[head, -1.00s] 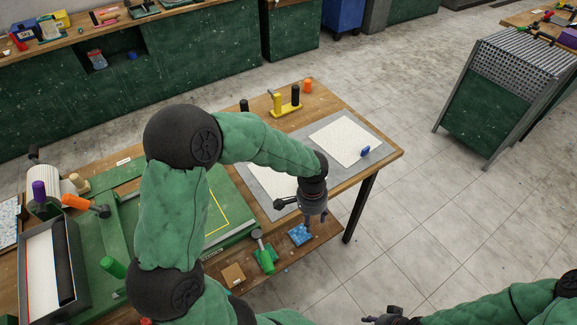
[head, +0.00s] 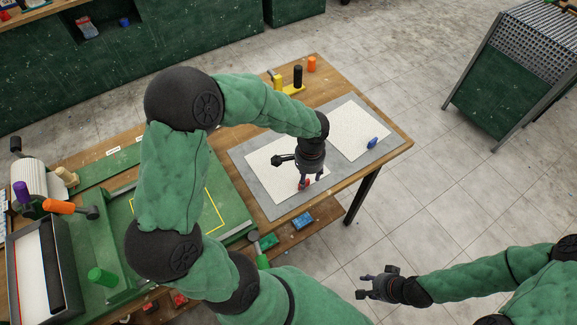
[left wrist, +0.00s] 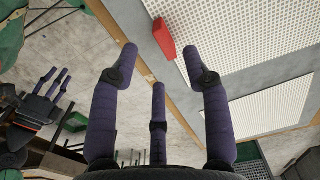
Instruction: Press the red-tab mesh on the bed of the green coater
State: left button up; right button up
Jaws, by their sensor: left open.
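The red-tab mesh (head: 270,162) is a white perforated sheet lying flat on a grey mat (head: 256,190). Its red tab (head: 307,183) shows just below my left gripper (head: 308,180). My left gripper is open and empty, its fingers pointing down over the tab end. In the left wrist view the red tab (left wrist: 165,38) lies beyond the spread fingers, between their tips; the mesh (left wrist: 245,35) spreads right of it. The green coater (head: 118,240) stands left on the table; its bed with a yellow outline (head: 216,213) is partly hidden by my left arm. My right gripper (head: 368,285) is apart from the table, its fingers spread.
A second white mesh (head: 355,125) with a blue tab (head: 372,142) lies on the mat's right part. A yellow stand (head: 292,88) and an orange object (head: 311,64) stand behind. A grey box (head: 38,262) and roller (head: 28,178) are at left. A shelf below holds sponges (head: 303,220).

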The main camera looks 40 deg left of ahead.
pick_arm(q)
jog(key=shift+w+a+f+b, duration=0.1)
jog(key=shift+f+b, duration=0.1)
jog(key=shift+f, duration=0.7)
jog(key=shift+s+a+f+b, duration=0.1)
jog(key=shift+f+b, duration=0.1)
jog(key=shift+f, duration=0.75)
jog(key=shift+w+a+f+b, duration=0.1)
jog(key=shift+f+b, duration=0.1)
jog(key=shift+f, duration=0.7)
jog(key=shift+d, duration=0.1)
grip_shut()
